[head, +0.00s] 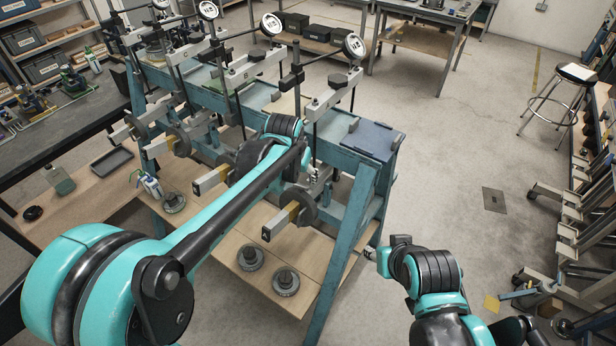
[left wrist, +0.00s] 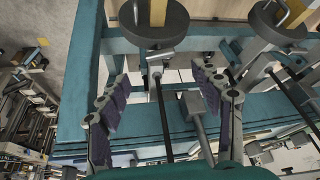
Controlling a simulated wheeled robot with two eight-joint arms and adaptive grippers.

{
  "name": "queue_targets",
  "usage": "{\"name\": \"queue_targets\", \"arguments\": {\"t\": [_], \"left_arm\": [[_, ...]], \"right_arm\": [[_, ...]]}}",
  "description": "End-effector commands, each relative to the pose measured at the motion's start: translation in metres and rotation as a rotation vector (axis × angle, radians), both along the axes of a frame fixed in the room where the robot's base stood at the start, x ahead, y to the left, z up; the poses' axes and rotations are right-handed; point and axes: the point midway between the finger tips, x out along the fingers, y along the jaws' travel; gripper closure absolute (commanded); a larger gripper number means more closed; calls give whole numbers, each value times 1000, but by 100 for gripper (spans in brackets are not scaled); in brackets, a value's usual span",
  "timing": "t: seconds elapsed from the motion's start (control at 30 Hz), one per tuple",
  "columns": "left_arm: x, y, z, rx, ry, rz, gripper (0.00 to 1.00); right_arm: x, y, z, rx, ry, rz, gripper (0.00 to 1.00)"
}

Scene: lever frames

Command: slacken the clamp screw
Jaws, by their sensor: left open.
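Several lever frames stand in a row on a teal bench (head: 225,103); the nearest has a grey upright and beam (head: 327,97). My left arm reaches across to this frame, and its wrist hides part of it. In the left wrist view my left gripper (left wrist: 158,80) is open, with its purple-padded fingers apart. A thin dark rod (left wrist: 162,118) and a grey block with a stem (left wrist: 193,106) show between or behind the fingers; no contact is visible. I cannot tell which part is the clamp screw. My right gripper (head: 374,254) is low, right of the bench; its fingers are unclear.
Round weights (head: 285,281) lie on the wooden lower shelf (head: 312,258). Beams with yellow parts (head: 280,221) stick out from the frames. A blue pad (head: 371,138) lies on the bench's right end. Open floor (head: 460,150) lies to the right, with a stool (head: 577,73) beyond.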

Motion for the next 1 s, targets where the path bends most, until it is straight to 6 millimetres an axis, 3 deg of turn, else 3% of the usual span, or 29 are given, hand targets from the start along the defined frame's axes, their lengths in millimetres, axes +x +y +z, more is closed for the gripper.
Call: {"name": "queue_targets", "arguments": {"t": [0.43, 0.83, 0.87, 1.0], "left_arm": [[24, -6, -61, -2, 1, 0, 34], [28, -7, -70, -1, -1, 0, 34], [28, -7, -70, -1, -1, 0, 40], [28, -7, -70, -1, -1, 0, 77]], "right_arm": [[0, 0, -14, 0, 0, 0, 60], [0, 0, -15, 0, 0, 0, 60], [0, 0, -15, 0, 0, 0, 60], [0, 0, -15, 0, 0, 0, 60]]}}
